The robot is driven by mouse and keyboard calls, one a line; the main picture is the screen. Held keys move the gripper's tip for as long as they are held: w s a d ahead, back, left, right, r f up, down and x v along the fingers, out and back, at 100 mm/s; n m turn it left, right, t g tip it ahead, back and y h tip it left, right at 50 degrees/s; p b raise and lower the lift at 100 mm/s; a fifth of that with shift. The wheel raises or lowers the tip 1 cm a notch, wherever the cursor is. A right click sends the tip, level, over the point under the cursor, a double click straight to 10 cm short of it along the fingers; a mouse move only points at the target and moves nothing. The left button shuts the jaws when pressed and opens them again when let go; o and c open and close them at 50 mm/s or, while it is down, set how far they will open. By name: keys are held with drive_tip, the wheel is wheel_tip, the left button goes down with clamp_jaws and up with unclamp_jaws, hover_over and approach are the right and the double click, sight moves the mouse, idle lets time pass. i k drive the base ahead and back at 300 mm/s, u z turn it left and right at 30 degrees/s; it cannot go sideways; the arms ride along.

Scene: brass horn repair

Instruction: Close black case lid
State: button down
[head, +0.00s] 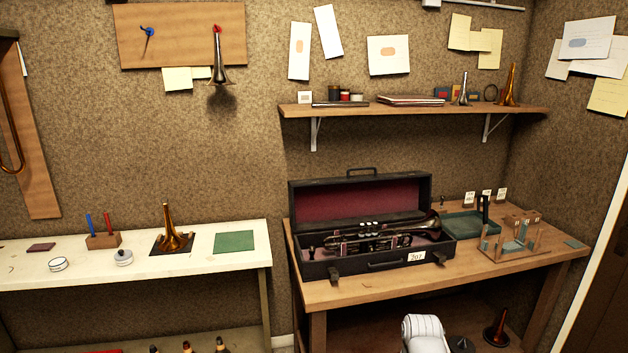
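The black case (345,268) sits on the wooden workbench. Its lid (360,199) stands open, tilted up at the back, with a dark red lining and a handle on its top edge. A dark brass horn with a flared bell (430,222) and light valve tops lies inside, and the bell reaches the right side of the case. The front wall has a handle, latches and a white tag (416,257) reading what looks like 207. My gripper is not in view.
The wooden workbench (480,275) also holds a green tray (465,226) and a wooden rack (512,240) right of the case. A shelf (420,110) with small items hangs above the lid. A white table (60,275) stands at left, separated by a narrow gap.

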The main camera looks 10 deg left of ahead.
sight(327, 203)
drive_tip(key=k, duration=1.2)
drive_tip(key=u, duration=0.5)
drive_tip(key=i, duration=1.85)
drive_tip(key=z, duration=0.5)
